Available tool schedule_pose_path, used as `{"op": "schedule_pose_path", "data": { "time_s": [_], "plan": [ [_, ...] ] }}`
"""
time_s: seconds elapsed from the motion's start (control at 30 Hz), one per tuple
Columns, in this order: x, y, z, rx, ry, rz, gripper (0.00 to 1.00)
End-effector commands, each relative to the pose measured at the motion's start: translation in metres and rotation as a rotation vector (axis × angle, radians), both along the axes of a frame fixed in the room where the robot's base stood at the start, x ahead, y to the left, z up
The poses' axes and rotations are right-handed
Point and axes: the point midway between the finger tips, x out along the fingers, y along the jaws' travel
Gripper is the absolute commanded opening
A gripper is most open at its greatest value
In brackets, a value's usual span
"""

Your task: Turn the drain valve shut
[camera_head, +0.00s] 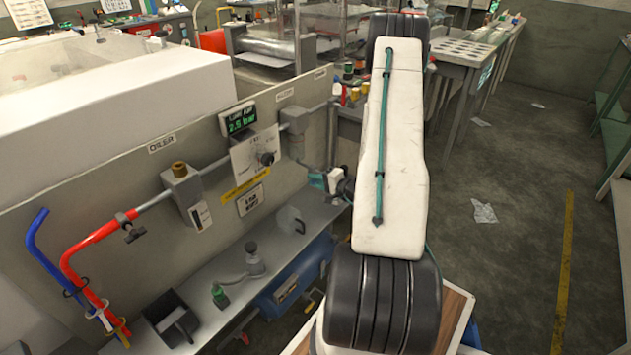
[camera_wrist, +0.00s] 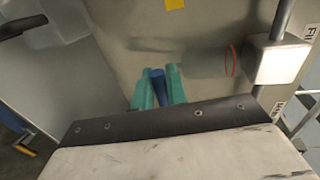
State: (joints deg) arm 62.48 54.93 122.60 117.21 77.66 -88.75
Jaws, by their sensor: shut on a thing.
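In the wrist view my gripper (camera_wrist: 159,86) has its two teal fingers closed on a small blue handle (camera_wrist: 158,76), which I take to be the drain valve's. The handle stands between the fingers, and its lower part is hidden by them. In the head view my gripper (camera_head: 318,180) is at the right part of the grey panel, low near the bench top. The handle cannot be made out there, and my own arm covers much of that side.
The grey panel carries a gauge reading 2.5 bar (camera_head: 241,120), a regulator plate (camera_head: 254,158), a filter block (camera_head: 294,120) and a brass-topped oiler (camera_head: 184,185). Red and blue hoses (camera_head: 55,265) are at the left. A blue tank (camera_head: 295,285) lies below the bench.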

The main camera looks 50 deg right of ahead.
Motion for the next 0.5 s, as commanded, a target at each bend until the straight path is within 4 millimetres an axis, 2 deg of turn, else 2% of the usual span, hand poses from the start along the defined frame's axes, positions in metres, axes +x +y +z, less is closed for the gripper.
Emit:
{"op": "schedule_pose_path", "data": {
  "time_s": [0.2, 0.23, 0.3, 0.5],
  "plan": [
    [-0.0006, 0.0001, -0.0011, 0.002, 0.003, -0.001, 0.00],
    [-0.0006, 0.0001, -0.0011, 0.002, 0.003, -0.001, 0.20],
    [-0.0006, 0.0001, -0.0011, 0.002, 0.003, -0.001, 0.33],
    [-0.0003, 0.0000, -0.0006, 0.002, 0.002, -0.001, 0.33]
  ]
}}
